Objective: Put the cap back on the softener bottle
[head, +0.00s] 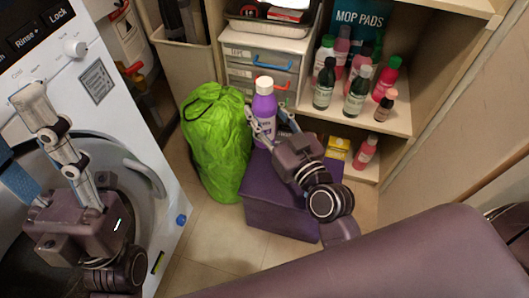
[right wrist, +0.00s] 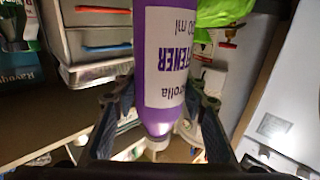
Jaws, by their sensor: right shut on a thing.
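The softener bottle (head: 264,112) is purple with a white label and stands upright above the purple box. My right gripper (head: 271,125) is shut on it, one finger on each side. A white top (head: 264,84) shows on the bottle; whether it is a separate cap or the neck piece is unclear. In the right wrist view the bottle (right wrist: 165,70) appears upside down, with its white top (right wrist: 157,144) at the lower end.
A purple box (head: 275,212) and a green bag (head: 212,140) stand on the floor. Shelves (head: 395,120) at the right hold several bottles. The washer (head: 115,120) is at the left, with a small blue round thing (head: 181,219) by its lower edge.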

